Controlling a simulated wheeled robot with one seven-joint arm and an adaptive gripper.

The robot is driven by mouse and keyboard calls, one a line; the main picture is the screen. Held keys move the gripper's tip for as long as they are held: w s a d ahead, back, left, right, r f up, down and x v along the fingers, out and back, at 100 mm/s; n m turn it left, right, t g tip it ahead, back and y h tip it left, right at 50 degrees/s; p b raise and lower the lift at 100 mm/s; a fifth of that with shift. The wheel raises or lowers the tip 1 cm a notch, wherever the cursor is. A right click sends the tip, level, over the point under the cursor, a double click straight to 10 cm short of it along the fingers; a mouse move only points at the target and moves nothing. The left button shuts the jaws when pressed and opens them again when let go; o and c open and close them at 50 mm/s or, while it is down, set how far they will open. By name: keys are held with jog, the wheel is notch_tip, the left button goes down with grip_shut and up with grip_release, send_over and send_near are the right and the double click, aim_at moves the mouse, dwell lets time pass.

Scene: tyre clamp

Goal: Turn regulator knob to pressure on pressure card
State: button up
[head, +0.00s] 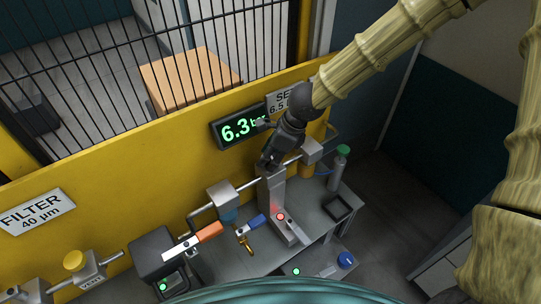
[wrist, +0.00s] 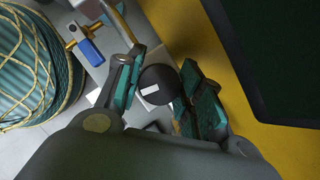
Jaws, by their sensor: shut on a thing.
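The regulator knob (wrist: 158,77) is a dark round cap with a white index mark, seen in the wrist view between my finger pads. My gripper (wrist: 160,90) is shut on the knob, with one teal pad on each side. In the head view my gripper (head: 269,160) reaches down to the top of the grey regulator post and hides the knob. The pressure display (head: 239,128) reads 6.3 bar in green. The pressure card (head: 277,104) behind it shows "SE" and 6.5; my arm covers its right part.
A yellow panel (head: 130,150) with a black mesh fence stands behind. On the grey bench are a blue-handled valve (head: 251,226), an orange-handled lever (head: 208,232), a clamp with a red light (head: 281,216) and a green-capped bottle (head: 342,152). A FILTER sign (head: 37,216) is at left.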

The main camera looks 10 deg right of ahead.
jog(key=shift+f+b, duration=0.15)
jog(key=shift+b, duration=0.2)
jog(key=shift+m+t+h+b, duration=0.3)
jog(key=shift+m+b, duration=0.5)
jog(key=shift+b, duration=0.4)
jog(key=shift+m+b, duration=0.7)
jog(key=shift+b, duration=0.1)
jog(key=o, duration=1)
jog(key=shift+r, duration=0.25)
